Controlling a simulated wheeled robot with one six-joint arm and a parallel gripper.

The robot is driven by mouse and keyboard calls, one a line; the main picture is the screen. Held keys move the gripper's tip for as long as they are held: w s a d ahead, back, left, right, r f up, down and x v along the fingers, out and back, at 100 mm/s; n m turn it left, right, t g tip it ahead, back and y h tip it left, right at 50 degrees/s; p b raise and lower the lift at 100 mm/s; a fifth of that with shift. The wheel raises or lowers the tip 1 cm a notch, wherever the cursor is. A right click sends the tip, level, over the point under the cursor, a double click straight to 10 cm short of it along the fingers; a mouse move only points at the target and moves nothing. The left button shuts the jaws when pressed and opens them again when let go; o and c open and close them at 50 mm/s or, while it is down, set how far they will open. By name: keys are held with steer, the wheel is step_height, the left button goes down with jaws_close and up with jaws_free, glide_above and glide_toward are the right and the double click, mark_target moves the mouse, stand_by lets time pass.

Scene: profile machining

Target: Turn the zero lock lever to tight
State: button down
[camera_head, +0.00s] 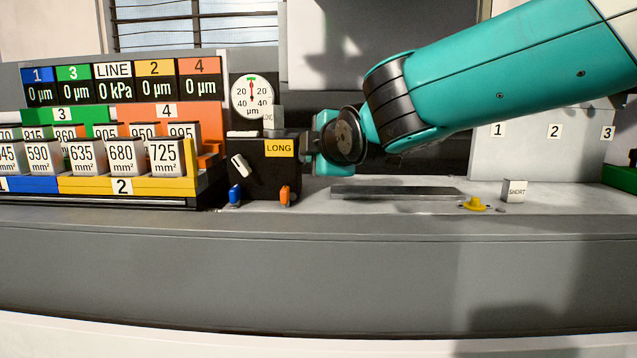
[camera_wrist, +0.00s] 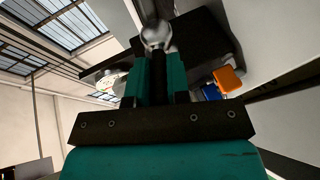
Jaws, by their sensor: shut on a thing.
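A black box (camera_head: 262,186) with a yellow LONG label stands on the bench left of centre in the head view. A round dial gauge (camera_head: 252,96) is above it. My gripper (camera_head: 310,146) is at the box's right side. In the wrist view my gripper (camera_wrist: 158,66) is shut on a dark-stemmed lever with a silver ball end (camera_wrist: 156,36), which looks to be the zero lock lever. The ball sticks out past the fingertips. In the head view the lever is hidden behind my gripper. No tight mark is readable.
A blue knob (camera_head: 235,195) and an orange knob (camera_head: 285,195) are low on the box's front. A rack of labelled blocks (camera_head: 120,187) stands left. A grey bar (camera_head: 395,193), a yellow piece (camera_head: 475,204) and a SHORT block (camera_head: 514,191) lie right.

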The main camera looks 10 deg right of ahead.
steer(key=f+t+b, duration=0.1)
steer(key=t+b, duration=0.1)
steer(key=b, duration=0.3)
steer(key=shift+s+f+n, duration=0.1)
steer(key=shift+f+n, duration=0.3)
steer(key=shift+t+y+b, duration=0.3)
steer(key=shift+t+b, duration=0.2)
steer(key=shift+b, duration=0.05)
steer(key=c, duration=1.1)
jaws_free()
steer(key=shift+r, duration=0.1)
steer(key=shift+v, duration=8.7)
